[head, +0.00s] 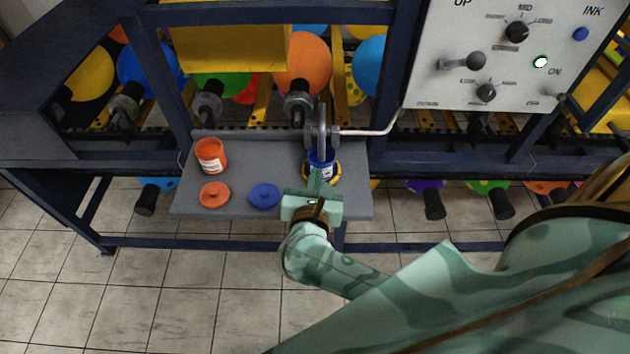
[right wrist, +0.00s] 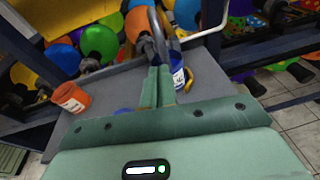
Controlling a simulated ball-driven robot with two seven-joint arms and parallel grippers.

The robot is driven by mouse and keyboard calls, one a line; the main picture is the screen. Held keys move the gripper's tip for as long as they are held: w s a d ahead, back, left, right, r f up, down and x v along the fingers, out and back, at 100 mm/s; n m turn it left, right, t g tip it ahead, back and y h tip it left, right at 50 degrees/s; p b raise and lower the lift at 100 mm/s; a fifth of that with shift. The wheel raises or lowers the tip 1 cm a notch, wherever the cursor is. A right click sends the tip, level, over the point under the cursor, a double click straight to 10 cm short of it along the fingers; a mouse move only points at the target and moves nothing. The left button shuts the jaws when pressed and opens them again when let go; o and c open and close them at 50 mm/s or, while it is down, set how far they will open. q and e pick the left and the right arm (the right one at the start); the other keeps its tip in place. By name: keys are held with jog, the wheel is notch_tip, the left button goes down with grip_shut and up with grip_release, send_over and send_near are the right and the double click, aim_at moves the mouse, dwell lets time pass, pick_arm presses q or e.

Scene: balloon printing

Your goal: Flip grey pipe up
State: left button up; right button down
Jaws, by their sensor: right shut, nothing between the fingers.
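The grey pipe (head: 323,128) stands at the back of a grey shelf, and its lower end reaches down to the blue ink pot (head: 321,166). I cannot tell whether the end is inside the pot. In the right wrist view the pipe (right wrist: 159,32) arches just beyond my fingertips. My right gripper (head: 317,179) is shut and empty, in front of the pot and below the pipe. In the right wrist view its fingers (right wrist: 157,72) are together beside the blue pot (right wrist: 177,72). Contact with the pipe is unclear. My left gripper is out of view.
An orange pot (head: 211,156), an orange lid (head: 214,195) and a blue lid (head: 264,196) are on the shelf (head: 238,160). A yellow ring partly surrounds the blue pot's base. A control panel (head: 505,60) is at upper right. Balloons and dark frame bars lie behind.

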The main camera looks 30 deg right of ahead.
aim_at(322, 137)
jog(key=w+d, duration=0.1)
jog(key=w, duration=0.1)
jog(key=w+d+p, duration=0.1)
jog(key=w+d, duration=0.2)
jog(key=w, duration=0.1)
jog(key=shift+d+r+p, duration=0.25)
jog(key=shift+r+p, duration=0.1)
jog(key=shift+w+d+r, duration=0.2)
jog(key=shift+w+d, duration=0.15)
